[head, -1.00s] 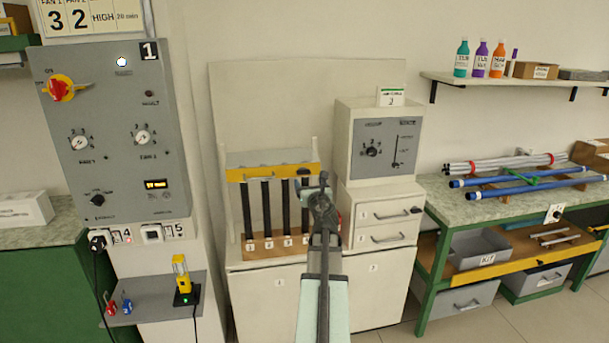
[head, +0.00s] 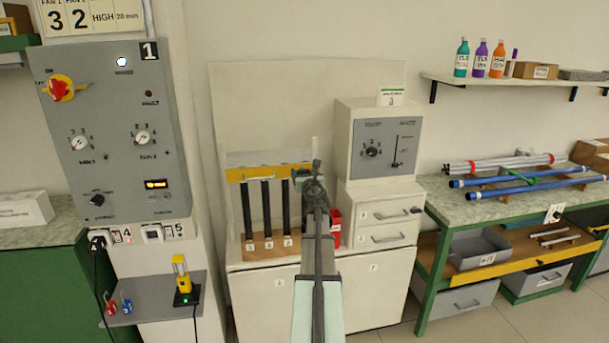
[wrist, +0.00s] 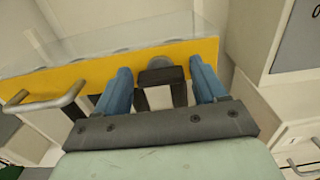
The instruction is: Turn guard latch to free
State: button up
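The guard is a yellow bar with a clear panel (head: 265,157) across the top of a rack. In the wrist view its yellow bar (wrist: 80,75) runs across the picture, with a metal handle (wrist: 45,103) at left. A dark block (wrist: 160,76), seemingly the guard latch, sits on the bar. My gripper (wrist: 162,82) is open, its blue fingers on either side of that block with gaps showing. In the head view my gripper (head: 314,178) is at the bar's right end and hides the latch.
Several dark rods (head: 266,208) stand upright below the guard. A red object (head: 335,228) is right of my arm. A white cabinet with a control panel (head: 387,147) and drawers stands close on the right.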

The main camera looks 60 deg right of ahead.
jog(key=c, duration=0.8)
jog(key=shift+m, duration=0.4)
jog(key=m, duration=0.4)
jog(key=shift+s+d+f+m, duration=0.1)
jog(key=shift+m, duration=3.15)
jog(key=shift+s+d+f+m, duration=0.1)
jog(key=shift+m, duration=3.15)
